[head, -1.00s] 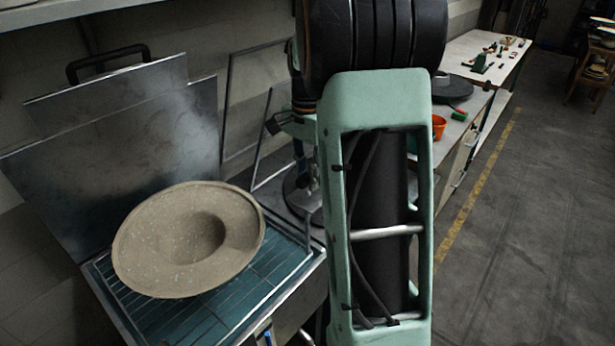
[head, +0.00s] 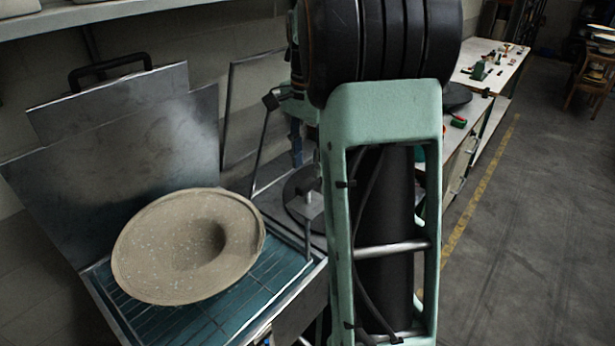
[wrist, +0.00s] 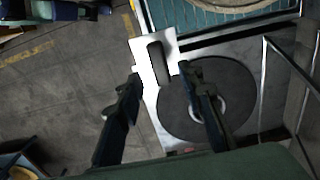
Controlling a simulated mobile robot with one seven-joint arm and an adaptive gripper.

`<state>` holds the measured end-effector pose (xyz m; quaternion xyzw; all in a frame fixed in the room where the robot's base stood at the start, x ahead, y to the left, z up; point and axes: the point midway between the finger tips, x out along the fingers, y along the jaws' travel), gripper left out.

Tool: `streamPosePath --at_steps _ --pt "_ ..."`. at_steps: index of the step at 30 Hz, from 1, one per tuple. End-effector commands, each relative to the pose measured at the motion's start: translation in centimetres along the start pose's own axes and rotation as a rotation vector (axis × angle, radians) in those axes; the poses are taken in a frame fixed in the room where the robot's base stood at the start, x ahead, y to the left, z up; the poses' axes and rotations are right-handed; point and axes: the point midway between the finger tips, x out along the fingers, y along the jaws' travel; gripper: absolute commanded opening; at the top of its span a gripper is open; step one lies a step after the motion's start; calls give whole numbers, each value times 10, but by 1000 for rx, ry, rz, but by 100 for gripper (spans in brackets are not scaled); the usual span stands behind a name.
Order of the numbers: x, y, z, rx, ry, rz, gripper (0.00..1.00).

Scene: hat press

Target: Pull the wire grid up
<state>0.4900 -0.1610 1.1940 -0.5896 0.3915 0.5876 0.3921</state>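The wire grid (head: 262,284) shows as thin wires over the teal-lined basin of an open metal press. A speckled beige hat (head: 150,255) lies on it, brim up, and hides much of the grid. In the wrist view a corner of the grid and teal basin (wrist: 168,14) shows at the top, with the hat's rim (wrist: 225,5) over it. My gripper (wrist: 161,76) is open, its two dark fingers apart. A black bar handle (wrist: 157,62) on a bright metal plate appears between the fingertips; I cannot tell the depth gap. In the head view my arm hides most of the gripper.
The press's raised metal lid (head: 130,150) stands behind the hat. A dark round disc (wrist: 175,115) lies below the fingers. A workbench (head: 500,65) with small items runs along the wall at right. The floor (head: 540,220) at right is clear.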

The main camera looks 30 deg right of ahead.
Motion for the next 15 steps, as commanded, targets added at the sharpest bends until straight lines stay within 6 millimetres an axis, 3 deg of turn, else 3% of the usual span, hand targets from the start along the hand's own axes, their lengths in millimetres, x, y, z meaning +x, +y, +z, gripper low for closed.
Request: streamPosePath --at_steps 6,15 --pt "-42 -1 0 -1 2 -2 35" --pt "-60 0 0 -1 0 0 35"
